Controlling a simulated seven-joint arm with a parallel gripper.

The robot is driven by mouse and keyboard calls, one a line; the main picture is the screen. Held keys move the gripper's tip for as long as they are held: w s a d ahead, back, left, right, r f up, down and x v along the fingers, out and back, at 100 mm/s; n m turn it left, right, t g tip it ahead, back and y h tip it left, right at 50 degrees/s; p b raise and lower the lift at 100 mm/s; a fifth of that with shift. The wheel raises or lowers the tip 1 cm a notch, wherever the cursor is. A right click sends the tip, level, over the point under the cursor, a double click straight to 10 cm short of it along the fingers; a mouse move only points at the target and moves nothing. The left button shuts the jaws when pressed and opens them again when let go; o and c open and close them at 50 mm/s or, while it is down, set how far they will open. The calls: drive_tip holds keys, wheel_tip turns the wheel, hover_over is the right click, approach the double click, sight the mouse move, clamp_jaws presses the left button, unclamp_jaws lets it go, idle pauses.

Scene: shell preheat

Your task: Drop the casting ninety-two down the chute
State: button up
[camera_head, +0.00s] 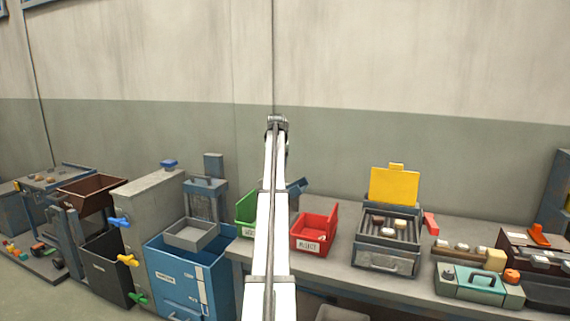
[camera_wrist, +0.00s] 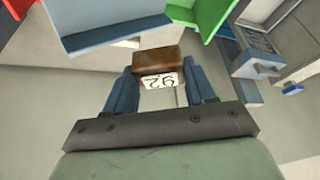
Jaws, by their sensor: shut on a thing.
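The casting is a brown block (camera_wrist: 157,60) with a white label reading "92", upside down in the wrist view. My gripper (camera_wrist: 158,78) is shut on it, one blue finger at each side. Above it in the wrist view is a blue sloped piece (camera_wrist: 130,22), between a red part and a green bin; it looks like the chute, but I cannot be sure. A blue slanted piece (camera_head: 298,187) also shows beside my arm in the head view, between the green and red bins. My arm hides my gripper and the casting in the head view.
A green bin (camera_head: 245,226) and a red bin with a label (camera_head: 308,247) stand on the bench. Right of them are a grill-like tray unit with a raised yellow lid (camera_head: 394,187) and a teal case (camera_head: 465,286). A blue cabinet (camera_head: 180,283) stands left.

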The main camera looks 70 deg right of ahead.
drive_tip(key=shift+s+a+f+n, duration=0.1)
drive_tip(key=shift+a+f+n, duration=0.2)
drive_tip(key=shift+a+n, duration=0.25)
drive_tip(key=shift+t, duration=0.3)
drive_tip(key=shift+f, duration=0.15)
drive_tip(key=shift+f, duration=4.35)
drive_tip(key=o, duration=1.2)
drive_tip(key=v, duration=1.3)
drive_tip(key=shift+r, duration=0.45)
drive_tip(key=shift+a, duration=0.1)
